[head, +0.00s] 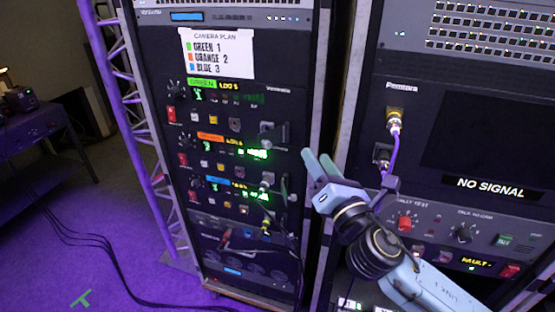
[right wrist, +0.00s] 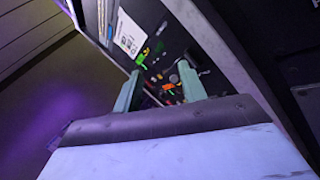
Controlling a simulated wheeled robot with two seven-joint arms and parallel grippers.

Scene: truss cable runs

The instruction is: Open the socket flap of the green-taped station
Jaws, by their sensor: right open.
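The green-taped station (head: 236,115) is the top one of three on the rack in the head view, marked by a green tape strip (head: 202,83). Its socket flap (head: 268,127) appears as a small grey piece at the station's right end; I cannot tell clearly whether it is shut. The green tape also shows in the right wrist view (right wrist: 142,56), beyond the fingers. My right gripper (head: 318,163) is open and empty, to the right of and lower than the flap, apart from it. In the right wrist view its fingers (right wrist: 160,70) frame the stations. My left gripper is out of view.
A camera plan sheet (head: 217,53) hangs above. A second rack with a NO SIGNAL screen (head: 490,110) stands right. A purple truss (head: 140,120) is left.

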